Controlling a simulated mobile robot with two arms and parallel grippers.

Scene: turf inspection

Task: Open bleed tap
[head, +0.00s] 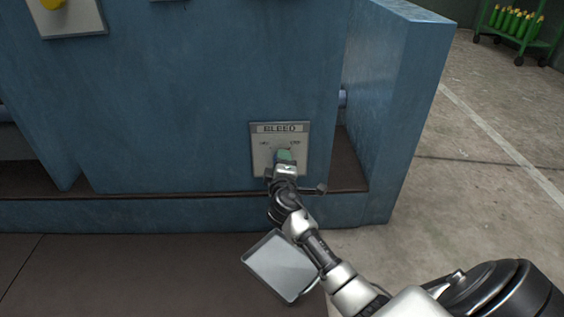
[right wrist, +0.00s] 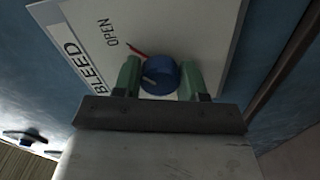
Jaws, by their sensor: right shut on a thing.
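The bleed tap is a round blue knob (right wrist: 160,75) on a pale plate (head: 262,150) marked BLEED, low on the blue cabinet. In the right wrist view the plate (right wrist: 205,22) also shows the word OPEN and a short red mark beside the knob. My right gripper (head: 284,158) is at the plate. In the right wrist view its two green fingers (right wrist: 160,78) stand on either side of the knob and are shut on it. In the head view the gripper hides the knob. My left gripper is not in view.
The blue cabinet (head: 180,120) fills the left and middle, with a dark ledge (head: 150,181) at its foot. A green cart (head: 520,40) with bottles stands far right. Concrete floor (head: 480,170) on the right is clear.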

